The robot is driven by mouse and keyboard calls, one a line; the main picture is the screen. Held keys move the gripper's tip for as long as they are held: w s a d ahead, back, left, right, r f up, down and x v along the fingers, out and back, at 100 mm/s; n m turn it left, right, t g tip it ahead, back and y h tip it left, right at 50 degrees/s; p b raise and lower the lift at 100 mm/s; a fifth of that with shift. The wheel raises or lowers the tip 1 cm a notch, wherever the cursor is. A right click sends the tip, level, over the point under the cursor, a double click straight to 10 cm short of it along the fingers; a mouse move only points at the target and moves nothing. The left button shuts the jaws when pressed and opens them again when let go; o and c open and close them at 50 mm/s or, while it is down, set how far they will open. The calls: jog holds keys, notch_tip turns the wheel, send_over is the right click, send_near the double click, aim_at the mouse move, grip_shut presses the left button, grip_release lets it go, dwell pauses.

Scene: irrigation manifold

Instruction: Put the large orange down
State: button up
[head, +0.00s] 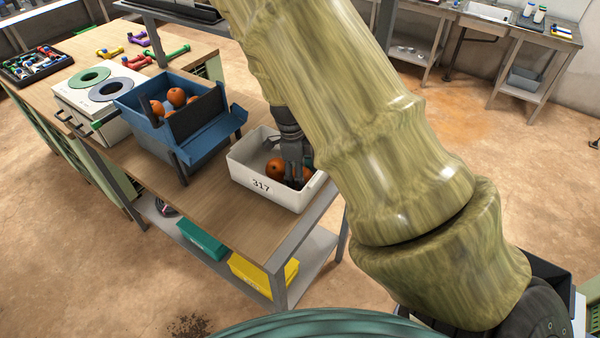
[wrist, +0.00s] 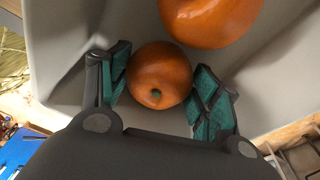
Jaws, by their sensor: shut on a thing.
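My gripper (head: 296,178) reaches down into a white bin (head: 263,195) marked 317 on the wooden bench. In the wrist view its teal-padded fingers (wrist: 162,92) are shut around an orange (wrist: 160,75), with a small green stem spot facing the camera. A second orange (wrist: 210,15) lies just beyond it and looks bigger in that view; it is partly cut off. In the head view one orange (head: 275,168) shows left of the fingers and part of another is behind them; I cannot tell which is held. Whether the held orange touches the bin floor is unclear.
A blue open-fronted bin (head: 160,143) with several oranges stands left of the white bin. Further left are a white box with two round openings (head: 92,92) and a tray of small parts (head: 36,64). The bench front edge is bare. Teal and yellow boxes sit below.

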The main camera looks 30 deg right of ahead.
jog(key=o, duration=1)
jog(key=shift+f, duration=0.1)
jog(key=r+b, duration=0.1)
jog(key=r, duration=0.3)
jog(key=w+r+b, duration=0.1)
jog(key=r, duration=0.3)
jog(key=r+b, duration=0.1)
jog(key=r, duration=0.3)
jog(key=shift+w+a+r, duration=0.1)
jog(key=shift+w+a, duration=0.25)
jog(key=shift+w, duration=0.05)
